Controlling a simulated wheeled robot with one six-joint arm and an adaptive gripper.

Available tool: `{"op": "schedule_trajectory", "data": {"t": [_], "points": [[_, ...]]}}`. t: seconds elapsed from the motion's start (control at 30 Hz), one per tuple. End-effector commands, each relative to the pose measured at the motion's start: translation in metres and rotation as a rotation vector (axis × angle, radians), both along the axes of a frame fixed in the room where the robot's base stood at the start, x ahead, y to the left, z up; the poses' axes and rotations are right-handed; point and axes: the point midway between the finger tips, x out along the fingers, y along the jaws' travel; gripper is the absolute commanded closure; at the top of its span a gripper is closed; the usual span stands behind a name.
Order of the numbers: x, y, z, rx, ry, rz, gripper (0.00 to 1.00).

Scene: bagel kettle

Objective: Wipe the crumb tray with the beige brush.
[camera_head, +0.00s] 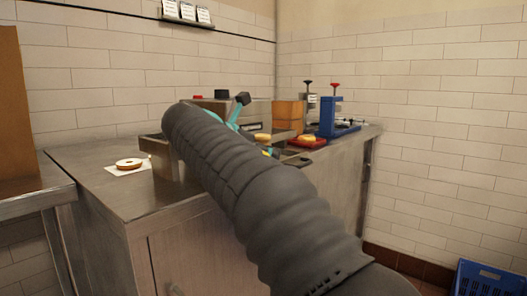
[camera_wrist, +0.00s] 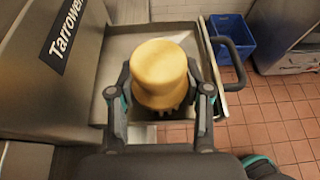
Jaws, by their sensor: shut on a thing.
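The beige brush (camera_wrist: 158,68) stands between the fingers of my gripper (camera_wrist: 160,92) in the wrist view, with its pale bristles just visible below. The fingers are shut on it from both sides. Behind and below the brush lies a shallow metal tray (camera_wrist: 112,72), which looks like the crumb tray, with a dark handle (camera_wrist: 238,62) on its right. The brush overlaps the tray in this view; I cannot tell whether the bristles touch it. In the head view my dark arm hides most of the gripper and the brush.
A metal machine (camera_wrist: 52,75) with a dark label stands left of the tray. In the head view, a bagel (camera_head: 128,162) lies on white paper on the counter (camera_head: 85,160). A wooden block (camera_head: 288,113), a red tray (camera_head: 308,142) and a blue device (camera_head: 328,116) stand farther right.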

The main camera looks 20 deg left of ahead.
Motion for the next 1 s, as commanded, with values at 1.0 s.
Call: {"op": "schedule_trajectory", "data": {"t": [1.0], "points": [[0.017, -0.008, -0.007, -0.002, 0.001, -0.001, 0.86]]}}
